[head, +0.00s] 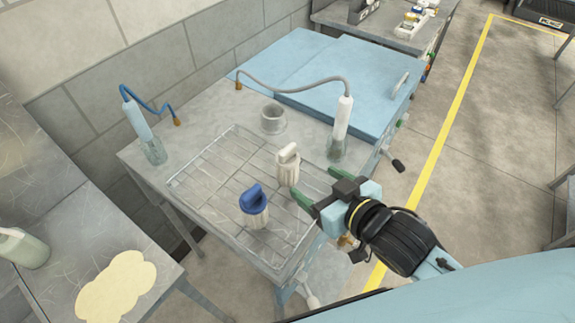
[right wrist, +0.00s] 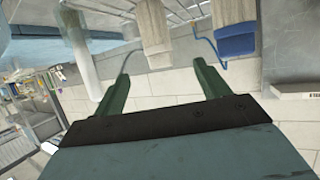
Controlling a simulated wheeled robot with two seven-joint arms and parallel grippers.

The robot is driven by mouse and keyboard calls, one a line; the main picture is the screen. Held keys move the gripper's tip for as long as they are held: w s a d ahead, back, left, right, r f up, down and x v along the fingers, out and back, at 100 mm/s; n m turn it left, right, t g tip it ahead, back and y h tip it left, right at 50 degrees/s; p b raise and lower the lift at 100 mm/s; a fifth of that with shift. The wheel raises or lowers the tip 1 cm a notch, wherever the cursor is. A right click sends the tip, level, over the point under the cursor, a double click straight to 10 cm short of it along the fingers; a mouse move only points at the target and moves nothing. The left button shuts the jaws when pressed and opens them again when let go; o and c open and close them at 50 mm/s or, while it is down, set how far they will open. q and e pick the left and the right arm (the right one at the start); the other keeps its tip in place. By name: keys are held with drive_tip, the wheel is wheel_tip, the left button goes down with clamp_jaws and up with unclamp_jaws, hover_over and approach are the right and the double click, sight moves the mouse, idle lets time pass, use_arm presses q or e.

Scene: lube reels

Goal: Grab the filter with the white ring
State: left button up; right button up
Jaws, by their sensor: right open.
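The filter with the white ring (head: 288,168) stands upright on the wire rack (head: 205,165), with a white handled top. The filter with the blue ring (head: 254,207) stands to its left and nearer. My right gripper (head: 314,182) is open and empty, to the right of the white-ring filter and apart from it. In the right wrist view, which looks upside down, the white-ring filter (right wrist: 153,30) lies ahead between the green fingers (right wrist: 160,80), and the blue-ring filter (right wrist: 236,32) is to the right. My left gripper is not in view.
A white-handled nozzle in a clear cup (head: 341,125) stands behind the gripper. A light-blue one (head: 145,130) stands at the back left. An empty grey cup (head: 272,119) stands behind the rack. Blue lids (head: 335,75) cover the table's far part. The rack's left half is clear.

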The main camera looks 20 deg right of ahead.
sight(287, 160)
drive_tip(key=x, duration=0.7)
drive_tip(key=shift+w+a, duration=0.1)
drive_tip(key=shift+w, duration=0.25)
drive_tip(key=shift+d+x, duration=0.1)
drive_tip(key=shift+x, duration=1.25)
drive_tip(key=shift+d+x, duration=0.15)
drive_tip(key=shift+x, duration=1.15)
drive_tip(key=shift+w, duration=0.1)
